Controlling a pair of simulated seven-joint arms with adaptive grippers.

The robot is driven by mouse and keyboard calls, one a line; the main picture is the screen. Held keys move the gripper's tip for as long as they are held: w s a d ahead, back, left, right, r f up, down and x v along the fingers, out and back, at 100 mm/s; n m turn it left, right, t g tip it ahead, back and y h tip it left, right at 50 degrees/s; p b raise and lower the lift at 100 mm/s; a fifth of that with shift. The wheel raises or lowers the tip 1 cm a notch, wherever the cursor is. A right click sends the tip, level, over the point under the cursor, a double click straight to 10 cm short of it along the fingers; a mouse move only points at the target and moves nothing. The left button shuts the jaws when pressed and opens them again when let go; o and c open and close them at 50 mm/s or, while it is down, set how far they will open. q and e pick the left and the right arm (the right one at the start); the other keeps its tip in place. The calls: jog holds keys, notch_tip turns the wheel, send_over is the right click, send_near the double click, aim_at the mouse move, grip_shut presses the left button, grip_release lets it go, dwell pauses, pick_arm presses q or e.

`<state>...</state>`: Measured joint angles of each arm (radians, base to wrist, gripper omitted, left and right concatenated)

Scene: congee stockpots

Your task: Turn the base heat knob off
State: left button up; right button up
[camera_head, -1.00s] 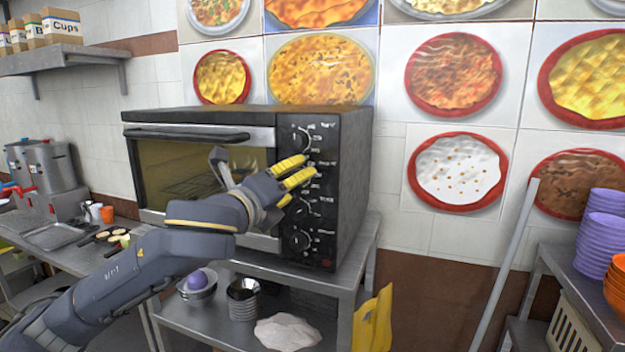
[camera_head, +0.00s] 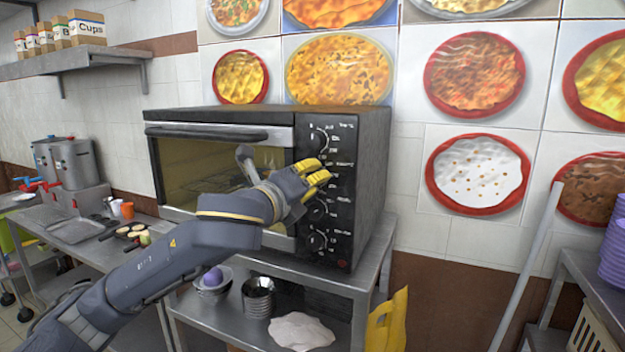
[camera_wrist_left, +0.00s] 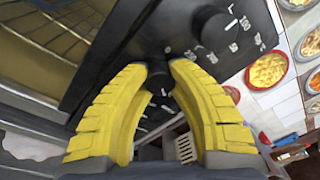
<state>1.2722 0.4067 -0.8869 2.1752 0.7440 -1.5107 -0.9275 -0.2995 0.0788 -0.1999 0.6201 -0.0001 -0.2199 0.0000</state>
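The black oven (camera_head: 366,160) has a control panel on its right front with a column of round dark knobs. The top knob (camera_head: 319,139) shows above my fingers, and a lower knob (camera_head: 317,210) and the bottom knob (camera_head: 318,241) show below them. I cannot read which label is base heat. My left gripper (camera_head: 318,171) is at the panel just below the top knob. In the left wrist view its yellow fingers (camera_wrist_left: 158,70) are apart, on either side of a dark knob (camera_wrist_left: 158,81); contact is unclear. A larger-looking knob (camera_wrist_left: 210,29) is beyond them. My right gripper is out of view.
The oven stands on a metal table (camera_head: 374,265). A yellow item (camera_head: 388,322) hangs at the table's front right. A grey pole (camera_head: 527,265) leans at the right.

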pick_arm(q)
grip_shut()
jog(key=n, duration=0.5)
jog(key=shift+f+n, duration=0.15)
jog(key=shift+n, duration=0.25)
jog(key=n+t, duration=0.1)
jog(key=n, duration=0.5)
jog(key=shift+d+n, duration=0.1)
jog(key=shift+n, duration=0.2)
jog(key=n, duration=0.6)
jog(key=shift+n+t+y, duration=0.3)
jog(key=shift+n, duration=0.1)
jog(key=n, duration=0.6)
jog(key=shift+y, duration=0.4)
